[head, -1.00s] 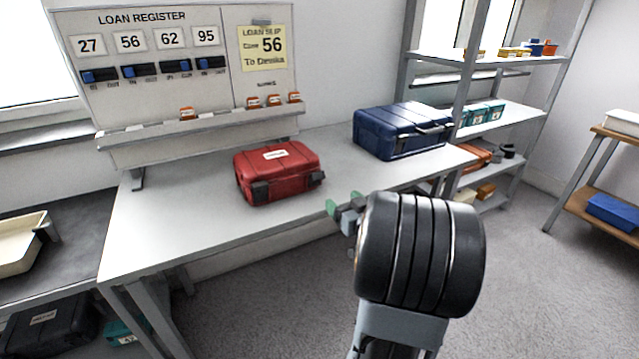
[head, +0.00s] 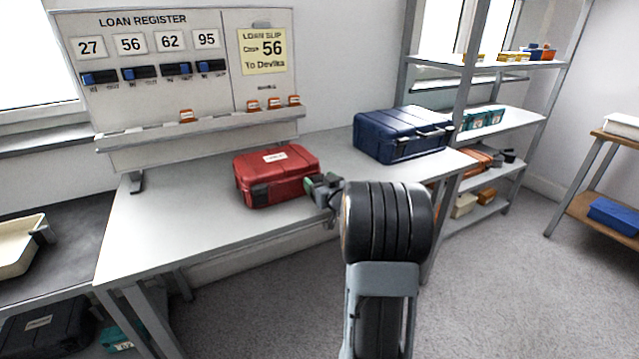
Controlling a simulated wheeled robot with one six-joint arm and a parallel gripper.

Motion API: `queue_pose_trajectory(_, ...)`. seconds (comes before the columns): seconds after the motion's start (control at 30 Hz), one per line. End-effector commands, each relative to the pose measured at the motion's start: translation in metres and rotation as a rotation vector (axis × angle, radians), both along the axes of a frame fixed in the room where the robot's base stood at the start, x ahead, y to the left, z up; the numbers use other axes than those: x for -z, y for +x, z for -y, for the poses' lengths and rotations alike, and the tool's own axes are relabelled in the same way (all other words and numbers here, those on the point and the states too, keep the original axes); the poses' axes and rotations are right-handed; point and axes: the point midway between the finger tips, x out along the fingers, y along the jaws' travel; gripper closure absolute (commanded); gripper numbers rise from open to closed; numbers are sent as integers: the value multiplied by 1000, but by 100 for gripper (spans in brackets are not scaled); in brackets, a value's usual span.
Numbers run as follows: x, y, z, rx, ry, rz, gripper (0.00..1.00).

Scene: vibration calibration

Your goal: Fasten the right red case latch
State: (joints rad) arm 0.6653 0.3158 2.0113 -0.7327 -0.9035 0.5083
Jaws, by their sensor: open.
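The red case (head: 277,176) lies on the white table with its lid down and a white label on top. Its left dark latch (head: 259,195) shows on the front face. The right latch is hidden behind my gripper. My gripper (head: 318,186) is open at the front right corner of the red case, with its green-tipped fingers close to where the right latch sits. I cannot tell whether the fingers touch the case. My dark arm extends from the gripper to the right and down.
A blue case (head: 402,134) stands at the back right of the table (head: 165,225). The loan register board (head: 180,75) with a ledge stands behind the red case. A metal shelf rack (head: 500,115) is at right. The table's left part is clear.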

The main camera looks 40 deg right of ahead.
Motion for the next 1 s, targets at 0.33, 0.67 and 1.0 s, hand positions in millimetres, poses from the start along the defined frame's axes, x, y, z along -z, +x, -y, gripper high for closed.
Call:
queue_pose_trajectory(0.33, 0, 2, 0, 0, 0, 0, 29)
queue_pose_trajectory(0.67, 0, 2, 0, 0, 0, 0, 61)
queue_pose_trajectory(1.0, -6, 3, 0, -1, 4, -23, 78)
